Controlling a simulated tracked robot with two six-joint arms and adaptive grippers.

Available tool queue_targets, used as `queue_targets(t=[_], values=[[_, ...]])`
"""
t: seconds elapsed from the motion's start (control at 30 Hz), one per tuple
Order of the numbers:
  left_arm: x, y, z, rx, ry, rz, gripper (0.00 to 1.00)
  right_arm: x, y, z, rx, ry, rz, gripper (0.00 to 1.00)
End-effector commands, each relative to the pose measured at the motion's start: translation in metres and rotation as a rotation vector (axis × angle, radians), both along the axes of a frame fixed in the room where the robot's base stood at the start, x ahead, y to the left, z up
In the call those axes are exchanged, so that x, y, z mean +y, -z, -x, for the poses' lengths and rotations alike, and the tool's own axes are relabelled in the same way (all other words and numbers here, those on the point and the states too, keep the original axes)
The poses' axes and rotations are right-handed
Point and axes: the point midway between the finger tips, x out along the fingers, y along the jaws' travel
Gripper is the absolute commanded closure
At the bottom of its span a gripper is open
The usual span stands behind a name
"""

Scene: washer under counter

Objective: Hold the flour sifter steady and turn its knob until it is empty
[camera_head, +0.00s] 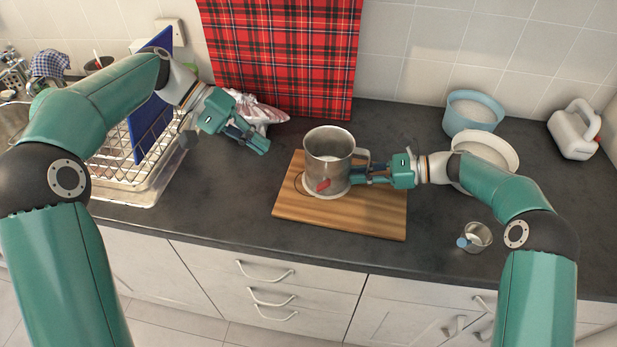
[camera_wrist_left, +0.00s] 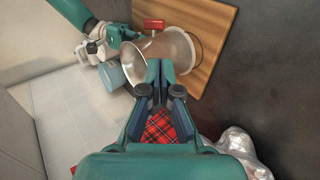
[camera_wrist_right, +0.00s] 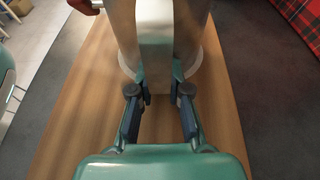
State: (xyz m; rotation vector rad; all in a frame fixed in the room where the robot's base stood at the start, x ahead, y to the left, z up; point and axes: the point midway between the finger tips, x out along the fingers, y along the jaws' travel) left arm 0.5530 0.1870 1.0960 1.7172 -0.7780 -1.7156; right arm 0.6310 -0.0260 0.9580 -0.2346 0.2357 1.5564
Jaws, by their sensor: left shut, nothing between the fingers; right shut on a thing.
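The flour sifter (camera_head: 330,150) is a metal cup, upright over a pale round base on the wooden board (camera_head: 360,216). Its red knob (camera_head: 322,185) is low on the side toward me. My right gripper (camera_head: 358,174) is shut on the sifter's handle (camera_head: 361,154); in the right wrist view the fingers (camera_wrist_right: 160,98) close on both sides of the pale handle (camera_wrist_right: 155,50). My left gripper (camera_head: 262,146) is shut and empty, left of the sifter and apart from it. The left wrist view shows the sifter (camera_wrist_left: 165,52) and red knob (camera_wrist_left: 154,24) beyond the fingertips (camera_wrist_left: 160,65). I cannot see what is inside the sifter.
A dish rack (camera_head: 125,165) stands at the left. A crumpled bag (camera_head: 258,108) lies behind my left gripper. The counter between rack and board is clear.

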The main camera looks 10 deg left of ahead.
Motion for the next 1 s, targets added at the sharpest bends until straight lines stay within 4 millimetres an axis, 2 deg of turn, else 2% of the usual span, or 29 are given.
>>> queue_targets(t=[0.17,0.6,0.8,1.0], values=[[-0.018,0.015,0.001,0.003,0.005,0.001,1.0,0.0,0.0,0.0,0.0,0.0,0.0,1.0],[-0.083,0.072,0.001,0.003,0.005,0.002,1.0,0.0,0.0,0.0,0.0,0.0,0.0,1.0],[-0.098,0.086,0.001,0.0,0.004,0.002,1.0,0.0,0.0,0.0,0.0,0.0,0.0,1.0],[-0.102,0.089,0.0,0.001,0.002,0.002,1.0,0.0,0.0,0.0,0.0,0.0,0.001,1.0]])
